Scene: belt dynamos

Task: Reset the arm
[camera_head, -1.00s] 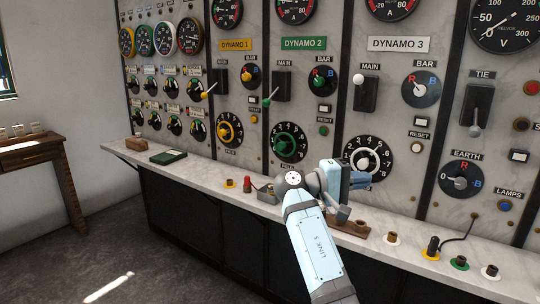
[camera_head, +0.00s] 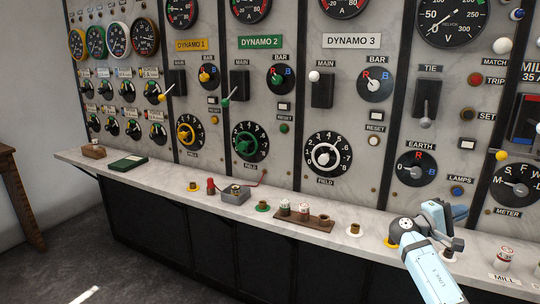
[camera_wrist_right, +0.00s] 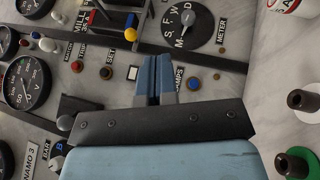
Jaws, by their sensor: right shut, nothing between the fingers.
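My right arm comes in from the lower right of the head view, and its right gripper (camera_head: 456,212) is in front of the panel, over the right part of the marble ledge, beside the EARTH dial. In the right wrist view the two blue fingers of the gripper (camera_wrist_right: 153,78) are together with nothing between them. They point at the panel near the LAMPS button (camera_wrist_right: 166,83) and the METER dial (camera_wrist_right: 187,27). My left gripper is in neither view.
The marble ledge (camera_head: 335,226) carries a green book (camera_head: 129,163), a grey box (camera_head: 235,195), a brown wooden rack (camera_head: 303,220) with fuses, several sockets and a MILL fuse (camera_head: 503,257). Levers and knobs, such as the TIE switch (camera_head: 426,100), stick out from the panel.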

